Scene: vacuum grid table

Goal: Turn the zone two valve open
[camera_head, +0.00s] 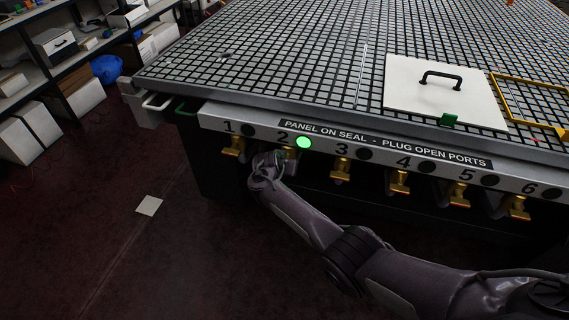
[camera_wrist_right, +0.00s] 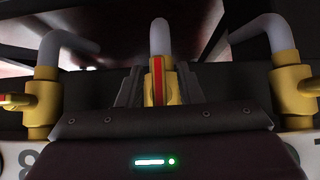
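The zone two valve is a yellow valve under the front panel below the label 2; in the head view only its top (camera_head: 290,151) shows beside my right gripper (camera_head: 267,163). In the right wrist view the valve's handle (camera_wrist_right: 157,82), yellow with a red stripe, points towards the camera, in line with its grey pipe. My right gripper's two dark fingers (camera_wrist_right: 158,92) stand on either side of it; I cannot tell whether they press on it. A round lamp (camera_head: 303,142) next to the 2 is lit green. My left gripper is not in view.
Yellow valves one (camera_head: 234,146) and three (camera_head: 341,169) flank it closely, with more along the panel (camera_head: 380,148). In the wrist view the left neighbour's handle (camera_wrist_right: 15,100) points sideways. The gridded table (camera_head: 270,60) carries a white panel (camera_head: 425,97) with a black handle.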

